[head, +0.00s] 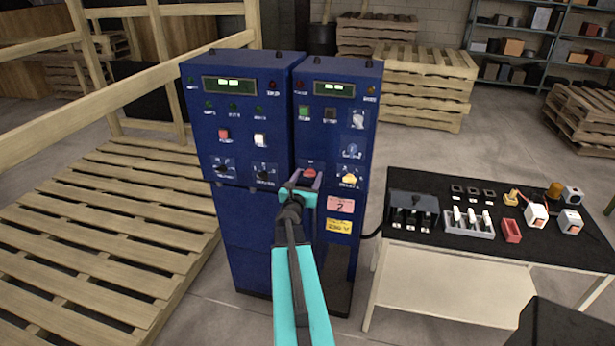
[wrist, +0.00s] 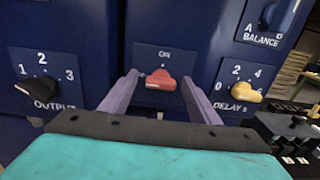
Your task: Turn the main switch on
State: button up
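The main switch (wrist: 161,80) is a red knob on a dark blue panel, under a label reading ON; its body lies sideways in the wrist view. In the head view the red knob (head: 309,173) shows at the lower left of the right cabinet (head: 335,110). My gripper (wrist: 162,92) is open, with one purple finger on each side of the red knob. Small gaps show between the fingers and the knob, so it does not look gripped. My gripper (head: 306,185) also shows in front of the cabinet in the head view.
A black OUTPUT knob (wrist: 38,87) is left of the switch and a yellow DELAY knob (wrist: 246,93) right of it. A second blue cabinet (head: 240,150) stands at left. A table (head: 460,245) with small devices stands at right. Wooden pallets (head: 100,235) lie at left.

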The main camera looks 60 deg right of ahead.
jog(key=c, duration=1)
jog(key=shift+w+d, duration=0.1)
jog(key=shift+d, duration=0.1)
jog(key=shift+a+f, duration=0.1)
jog(key=shift+f, duration=0.05)
